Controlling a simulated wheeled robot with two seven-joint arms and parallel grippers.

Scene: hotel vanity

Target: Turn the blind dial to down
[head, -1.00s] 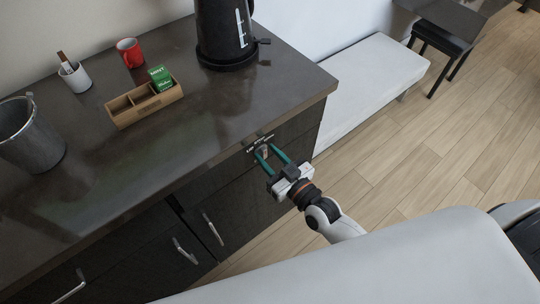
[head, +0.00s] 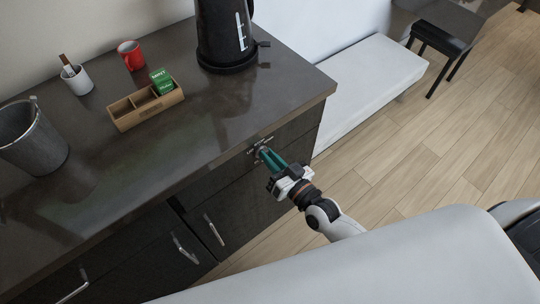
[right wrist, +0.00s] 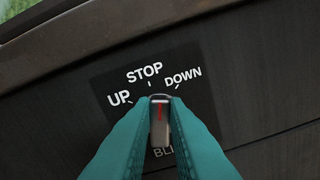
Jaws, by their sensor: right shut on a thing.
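The blind dial (right wrist: 159,122) is a grey knob with a red pointer line, on a dark plate (right wrist: 197,102) marked UP, STOP and DOWN. In the right wrist view the red line points roughly toward the STOP mark. My right gripper (head: 264,152) is at the cabinet front below the counter edge. Its teal fingers, also in the right wrist view (right wrist: 159,127), are shut on the dial from both sides. The lower lettering on the plate is partly hidden by the fingers. My left gripper is not in view.
The dark countertop (head: 150,150) overhangs the cabinet front just above the dial. A kettle (head: 222,35), a wooden organizer (head: 125,120), a red mug (head: 130,55), a pen cup (head: 76,78) and a bucket (head: 30,140) stand on it. Floor is open to the right.

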